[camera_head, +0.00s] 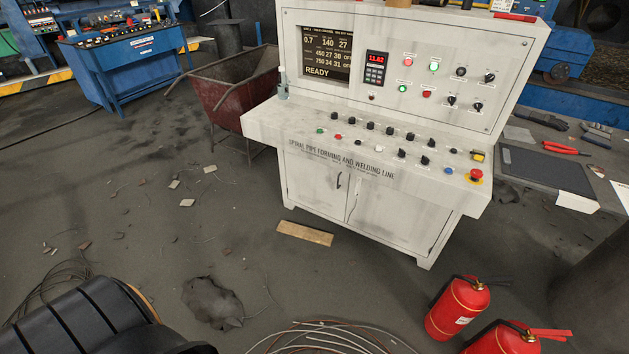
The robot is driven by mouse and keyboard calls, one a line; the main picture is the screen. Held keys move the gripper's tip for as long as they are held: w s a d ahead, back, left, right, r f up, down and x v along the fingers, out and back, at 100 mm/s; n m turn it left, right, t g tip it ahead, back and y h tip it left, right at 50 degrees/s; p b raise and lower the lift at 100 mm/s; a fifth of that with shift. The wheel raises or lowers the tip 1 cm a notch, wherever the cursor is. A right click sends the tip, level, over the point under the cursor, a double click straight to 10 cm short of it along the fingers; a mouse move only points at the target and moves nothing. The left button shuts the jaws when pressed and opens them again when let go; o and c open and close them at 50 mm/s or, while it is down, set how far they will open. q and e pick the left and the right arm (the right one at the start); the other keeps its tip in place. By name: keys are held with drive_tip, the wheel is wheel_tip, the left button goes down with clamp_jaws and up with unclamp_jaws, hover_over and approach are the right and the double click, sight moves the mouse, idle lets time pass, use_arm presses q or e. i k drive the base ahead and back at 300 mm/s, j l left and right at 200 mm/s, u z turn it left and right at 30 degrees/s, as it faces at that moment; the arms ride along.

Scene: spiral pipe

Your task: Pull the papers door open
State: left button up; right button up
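A pale grey control console (365,125) stands on the floor in the middle of the head view. Its lower cabinet has two doors, a left door (313,183) and a right door (395,215). A dark handle (338,181) shows on the left door, and a thin one (354,206) near the seam. Both doors look closed. I cannot read any label that says which is the papers door. The console's jutting control desk hangs over the doors' top edges. Neither of my grippers is in view.
A wooden plank (304,234) lies on the floor before the doors. Two fire extinguishers (457,308) stand at lower right. Coiled wire (330,340) lies at the bottom. A dark red cart (235,88) stands left of the console. The floor at left (130,230) is mostly clear, with small debris.

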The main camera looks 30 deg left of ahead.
sight(322, 187)
drive_tip(key=i+j+u, duration=0.1)
drive_tip(key=i+j, duration=0.15)
drive_tip(key=j, duration=0.3)
drive_tip(key=i+j, duration=0.3)
drive_tip(key=j, duration=0.25)
drive_tip(key=i+j+u, duration=0.15)
drive_tip(key=j, duration=0.35)
drive_tip(key=i+j, duration=0.45)
drive_tip(key=i+j+u, duration=0.15)
drive_tip(key=i+j, duration=0.15)
drive_tip(key=j, duration=0.25)
drive_tip(key=i+j, duration=0.3)
drive_tip(key=j, duration=0.2)
drive_tip(key=u, duration=0.05)
